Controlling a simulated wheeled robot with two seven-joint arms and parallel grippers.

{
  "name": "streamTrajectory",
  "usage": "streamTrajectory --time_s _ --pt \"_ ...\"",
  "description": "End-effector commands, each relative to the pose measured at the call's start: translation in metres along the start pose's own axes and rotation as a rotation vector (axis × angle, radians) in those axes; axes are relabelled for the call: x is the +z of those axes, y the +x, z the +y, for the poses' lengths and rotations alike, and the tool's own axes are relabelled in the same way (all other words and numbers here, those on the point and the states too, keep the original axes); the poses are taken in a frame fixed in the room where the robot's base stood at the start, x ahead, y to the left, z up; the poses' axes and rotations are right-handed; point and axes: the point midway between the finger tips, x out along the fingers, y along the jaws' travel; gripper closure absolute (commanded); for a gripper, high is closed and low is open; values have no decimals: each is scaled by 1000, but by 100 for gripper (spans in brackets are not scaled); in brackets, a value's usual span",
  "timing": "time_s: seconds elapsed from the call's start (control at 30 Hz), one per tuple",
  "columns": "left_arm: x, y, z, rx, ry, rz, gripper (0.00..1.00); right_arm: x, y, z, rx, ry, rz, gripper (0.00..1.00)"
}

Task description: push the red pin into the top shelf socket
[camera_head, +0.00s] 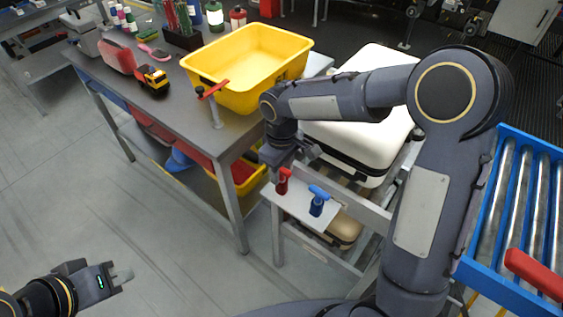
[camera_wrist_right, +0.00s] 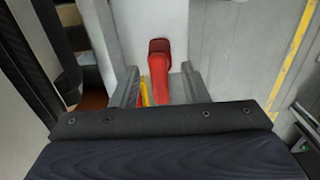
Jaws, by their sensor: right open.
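The red pin (camera_head: 283,181) stands at the far left end of a small pale shelf top (camera_head: 297,211). A blue pin (camera_head: 318,201) with a wide head stands to its right on the same top. My right gripper (camera_head: 294,161) is just above and behind the red pin in the head view. In the right wrist view the red pin (camera_wrist_right: 159,76) shows between the two spread fingers (camera_wrist_right: 157,82), with gaps on both sides. The gripper is open. No socket can be made out. My left gripper (camera_head: 120,275) is low at the left, away from the shelf, its finger gap unclear.
A grey workbench (camera_head: 150,105) on the left holds a yellow bin (camera_head: 250,95), a toy truck (camera_head: 152,80) and bottles. A white case (camera_head: 365,125) lies behind my right arm. A blue roller conveyor (camera_head: 520,143) is on the right. The floor at front left is clear.

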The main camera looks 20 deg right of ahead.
Motion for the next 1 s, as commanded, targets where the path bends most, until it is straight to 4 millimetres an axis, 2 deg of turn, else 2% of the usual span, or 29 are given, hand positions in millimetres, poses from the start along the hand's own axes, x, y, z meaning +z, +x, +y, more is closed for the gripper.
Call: streamTrajectory --time_s 0.17,0.5,1.0 --pt "0 0 0 0 0 0 100 0 0 0 0 1 0 59" --pt "0 0 0 0 0 0 100 0 0 0 0 1 -1 100" --pt "-3 -7 3 0 0 0 100 0 -10 0 0 1 0 100"
